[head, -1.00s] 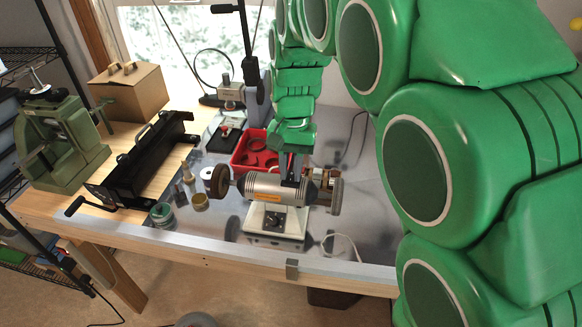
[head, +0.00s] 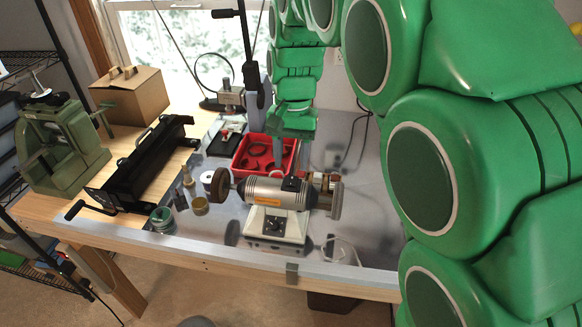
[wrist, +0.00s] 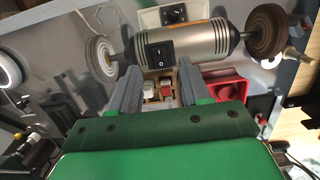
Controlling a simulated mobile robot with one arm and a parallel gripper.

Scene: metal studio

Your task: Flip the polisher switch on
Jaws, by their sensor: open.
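The polisher (head: 262,191) is a silver motor with a buffing wheel at each end, on a white base with a black knob. It stands on the grey-topped bench. Its switch (wrist: 159,57) is a small black rocker in a black box on the motor, marked in white; which way it is pressed I cannot tell. In the head view the switch box (head: 291,184) shows on top of the motor. My gripper (wrist: 158,72) is open and empty, its two grey fingers spread to either side of the switch in the wrist view. In the head view my gripper (head: 284,155) is behind the motor.
A red bin (head: 243,158) sits behind the polisher. Small jars (head: 162,219) and bottles stand to its left. A black metal bender (head: 146,167), a green press (head: 62,145) and a cardboard box (head: 128,98) fill the left side. The bench right of the polisher is mostly clear.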

